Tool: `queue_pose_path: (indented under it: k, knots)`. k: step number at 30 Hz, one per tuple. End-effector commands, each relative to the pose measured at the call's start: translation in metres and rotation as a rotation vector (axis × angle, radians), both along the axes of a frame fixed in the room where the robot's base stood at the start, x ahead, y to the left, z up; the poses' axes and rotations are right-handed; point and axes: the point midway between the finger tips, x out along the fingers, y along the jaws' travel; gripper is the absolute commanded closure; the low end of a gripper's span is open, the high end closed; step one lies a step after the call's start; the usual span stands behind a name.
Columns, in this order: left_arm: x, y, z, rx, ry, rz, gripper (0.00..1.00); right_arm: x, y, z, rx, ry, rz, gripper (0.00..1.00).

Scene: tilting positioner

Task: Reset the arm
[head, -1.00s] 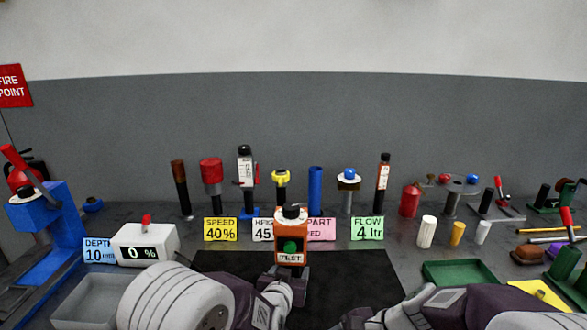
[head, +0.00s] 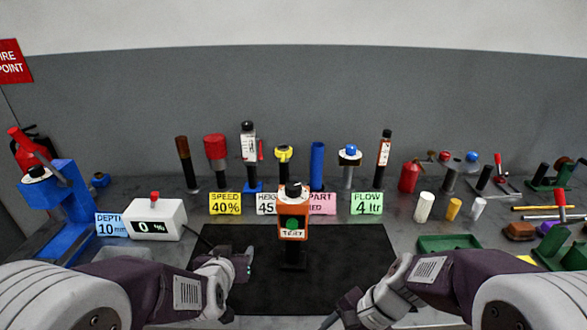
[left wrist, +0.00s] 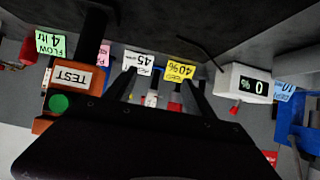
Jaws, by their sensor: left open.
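My left gripper (head: 245,264) hangs over the left part of the black mat (head: 340,262), left of the orange TEST unit (head: 293,223) and apart from it. Its two fingers (left wrist: 162,92) are spread with nothing held between them in the left wrist view. The orange TEST unit stands upright on the mat, with a green button and a black knob on top. It also shows upside down at the left of the wrist view (left wrist: 45,124). My right gripper (head: 340,312) is low at the mat's front right; its jaws are hard to make out.
A white box reading 0 % (head: 156,219) and a blue press (head: 62,212) stand at the left. Several upright tools and label cards (head: 225,204) line the back. A green tray (head: 448,243) lies right of the mat. The mat is bare around the unit.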

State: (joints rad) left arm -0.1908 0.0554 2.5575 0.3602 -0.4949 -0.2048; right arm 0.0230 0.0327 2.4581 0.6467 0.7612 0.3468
Motion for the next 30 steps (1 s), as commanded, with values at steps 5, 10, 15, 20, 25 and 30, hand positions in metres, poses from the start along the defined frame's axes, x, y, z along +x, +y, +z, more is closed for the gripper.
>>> queue_pose_path:
  k: [5, 10, 15, 20, 25, 30]
  knots:
    - [-0.074, 0.028, -0.044, -0.032, 0.435, 0.004, 0.37, -0.016, -0.051, -0.004, -0.263, -0.125, 0.433, 0.41]
    - [-0.152, 0.027, -0.079, -0.019, 0.785, -0.024, 0.37, -0.006, -0.083, -0.015, -0.405, -0.231, 0.727, 0.41]
    - [-0.181, 0.029, -0.084, -0.026, 0.906, -0.003, 0.37, 0.002, -0.087, -0.015, -0.436, -0.277, 0.814, 0.41]
    - [-0.181, 0.028, -0.084, -0.028, 0.905, -0.001, 0.37, 0.002, -0.087, -0.015, -0.434, -0.276, 0.815, 0.41]
    - [-0.181, 0.028, -0.084, -0.028, 0.904, -0.002, 0.37, 0.002, -0.087, -0.015, -0.434, -0.276, 0.813, 0.41]
    - [-0.180, 0.028, -0.084, -0.028, 0.903, -0.002, 0.37, 0.002, -0.087, -0.015, -0.434, -0.275, 0.812, 0.41]
